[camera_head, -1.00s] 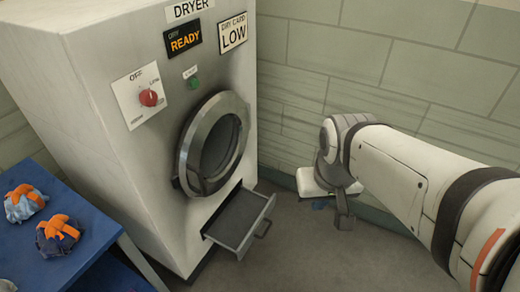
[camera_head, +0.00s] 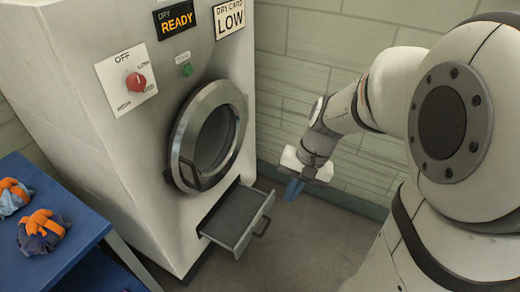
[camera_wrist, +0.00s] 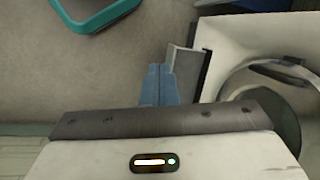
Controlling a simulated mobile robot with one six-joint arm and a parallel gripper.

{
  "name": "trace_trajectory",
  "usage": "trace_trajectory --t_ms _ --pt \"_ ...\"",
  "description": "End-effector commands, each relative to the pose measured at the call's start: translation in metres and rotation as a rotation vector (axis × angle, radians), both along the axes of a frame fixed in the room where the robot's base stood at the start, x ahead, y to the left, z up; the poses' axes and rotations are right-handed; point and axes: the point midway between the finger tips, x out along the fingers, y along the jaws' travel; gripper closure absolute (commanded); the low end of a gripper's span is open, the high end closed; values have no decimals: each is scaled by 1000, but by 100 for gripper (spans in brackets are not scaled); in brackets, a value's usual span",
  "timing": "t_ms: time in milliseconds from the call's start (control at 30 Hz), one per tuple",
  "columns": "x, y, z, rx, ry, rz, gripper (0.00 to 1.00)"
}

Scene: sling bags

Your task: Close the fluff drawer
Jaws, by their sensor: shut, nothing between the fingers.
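The fluff drawer (camera_head: 238,218) sticks out from the bottom of the white dryer (camera_head: 100,150), below the round door. In the wrist view the drawer (camera_wrist: 181,62) shows as a pale edge beside the dryer. My gripper (camera_head: 291,190) has blue fingers that are shut and empty. It points down to the right of the drawer, apart from it in the head view. In the wrist view the shut fingers (camera_wrist: 159,84) are seen close to the drawer's edge.
The round dryer door (camera_head: 208,137) is shut above the drawer. A blue table (camera_head: 45,250) with orange-strapped bundles (camera_head: 42,232) stands at the left. A brick wall (camera_head: 330,60) rises behind. A teal-rimmed container (camera_wrist: 103,22) lies at the top of the wrist view. Floor is clear before the drawer.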

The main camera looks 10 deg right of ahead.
Motion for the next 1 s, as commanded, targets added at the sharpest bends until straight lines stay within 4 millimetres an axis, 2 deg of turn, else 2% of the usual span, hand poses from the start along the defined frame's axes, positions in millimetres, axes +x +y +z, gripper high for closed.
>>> trace_trajectory --t_ms 33,367,567,600,667,800,900,1000 --pt "11 -2 -30 52 56 -59 100" --pt "78 -18 -162 406 319 -443 100" --pt "113 -41 -255 625 441 -695 100" --pt "119 -46 -276 669 462 -749 100" --pt "127 -55 -307 736 490 -827 100" --pt "140 -78 -383 889 544 -1014 100" --pt "143 -93 -435 989 572 -1143 100" --pt "143 -106 -479 1072 587 -1252 100"
